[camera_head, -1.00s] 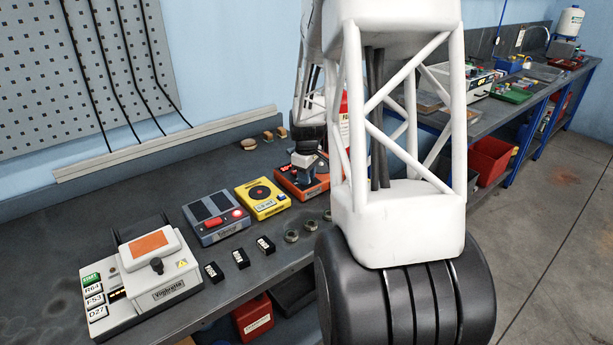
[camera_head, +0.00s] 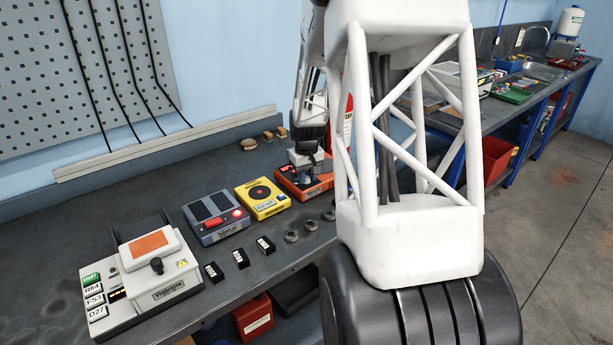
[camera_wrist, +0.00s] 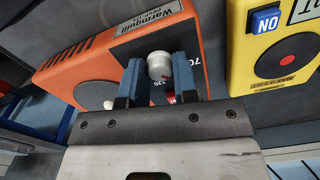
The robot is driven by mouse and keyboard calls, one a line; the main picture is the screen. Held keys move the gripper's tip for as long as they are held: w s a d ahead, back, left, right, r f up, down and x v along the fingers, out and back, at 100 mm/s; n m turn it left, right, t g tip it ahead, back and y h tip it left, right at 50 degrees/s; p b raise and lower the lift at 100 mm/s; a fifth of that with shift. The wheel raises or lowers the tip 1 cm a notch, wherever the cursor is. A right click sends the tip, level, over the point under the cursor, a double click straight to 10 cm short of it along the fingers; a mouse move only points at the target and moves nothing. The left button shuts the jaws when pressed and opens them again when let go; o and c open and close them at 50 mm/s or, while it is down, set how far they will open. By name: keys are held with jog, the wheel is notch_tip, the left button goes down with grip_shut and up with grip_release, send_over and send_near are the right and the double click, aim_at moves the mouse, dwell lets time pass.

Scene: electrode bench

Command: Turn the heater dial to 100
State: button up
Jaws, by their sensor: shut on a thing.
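The orange heater (camera_head: 318,190) stands on the bench in the head view, partly covered by my gripper. In the wrist view, the heater (camera_wrist: 75,72) carries the name Warmquill, with a dark panel around its dial. The small silver-white dial (camera_wrist: 159,66) has a dark and red mark on its lower edge. My gripper (camera_wrist: 157,72) is shut on the dial, with one blue finger on each side. I cannot tell the exact reading.
A yellow device (camera_head: 262,198) stands close left of the heater. A grey device with a red button (camera_head: 215,218) and a white device with an orange panel (camera_head: 148,275) are farther left. Black blocks (camera_head: 240,259) and metal rings (camera_head: 291,236) lie along the front edge.

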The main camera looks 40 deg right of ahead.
aim_at(307, 177)
jog(key=shift+r+m, duration=0.1)
jog(key=shift+m, duration=1)
jog(key=o, duration=0.9)
jog(key=shift+r, duration=3.85)
